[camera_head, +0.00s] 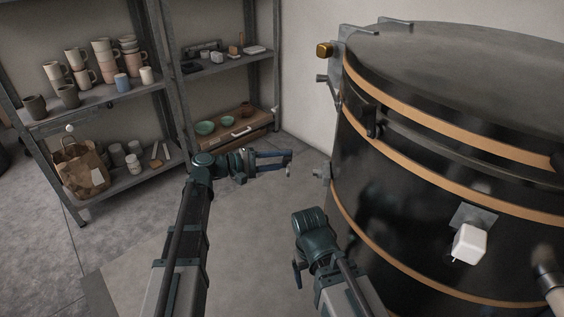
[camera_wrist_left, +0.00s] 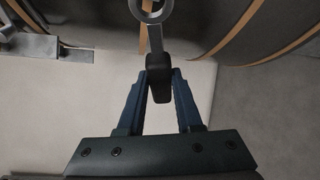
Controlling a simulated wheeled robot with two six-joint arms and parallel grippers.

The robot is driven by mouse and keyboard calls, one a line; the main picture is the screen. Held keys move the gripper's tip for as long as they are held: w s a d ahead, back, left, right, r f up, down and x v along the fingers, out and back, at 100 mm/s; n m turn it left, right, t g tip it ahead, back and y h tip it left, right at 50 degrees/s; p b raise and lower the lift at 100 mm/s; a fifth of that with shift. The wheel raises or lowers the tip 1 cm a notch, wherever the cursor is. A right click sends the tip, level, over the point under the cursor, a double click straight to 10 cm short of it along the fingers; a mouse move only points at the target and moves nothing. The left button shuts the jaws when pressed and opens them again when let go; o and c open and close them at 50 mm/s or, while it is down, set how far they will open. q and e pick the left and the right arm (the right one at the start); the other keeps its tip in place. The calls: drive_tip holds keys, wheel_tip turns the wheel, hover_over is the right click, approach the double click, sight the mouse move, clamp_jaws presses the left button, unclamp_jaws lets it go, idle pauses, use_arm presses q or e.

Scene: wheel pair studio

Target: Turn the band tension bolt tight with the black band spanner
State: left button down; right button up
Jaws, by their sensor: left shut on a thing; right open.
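My left gripper (camera_head: 289,158) is beside the left side of the big black drum-shaped kiln (camera_head: 420,215), with a gap between them. In the left wrist view the left gripper (camera_wrist_left: 159,85) is shut on the black handle of the spanner (camera_wrist_left: 158,78); its metal shank and ring end point away from the jaws, against the kiln side. In the head view the spanner (camera_head: 288,172) is barely visible.
Orange-brown bands (camera_head: 400,182) circle the kiln. A white box (camera_head: 469,243) sticks out from its front. A shelf unit (camera_head: 130,95) with cups, bowls and a paper bag (camera_head: 80,168) stands at the back left. The floor (camera_head: 245,225) between is clear.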

use_arm(q)
drive_tip(key=s+d+f+n+g+y, duration=0.1)
drive_tip(key=s+d+f+n+g, duration=0.1)
drive_tip(key=n, duration=0.3)
drive_tip(key=s+d+f+n+g+y+p, duration=0.1)
drive_tip(key=s+d+f+n+g, duration=0.1)
drive_tip(key=s+f+n+g, duration=0.1)
drive_tip(key=s+n+g, duration=0.1)
drive_tip(key=s+n, duration=0.1)
drive_tip(key=shift+s+d+f+n+y, duration=0.25)
drive_tip(key=shift+n+y, duration=0.05)
idle(0.4)
drive_tip(key=shift+d, duration=0.9)
idle(1.6)
drive_tip(key=shift+d, duration=0.2)
drive_tip(key=shift+s+d, duration=0.1)
idle(0.5)
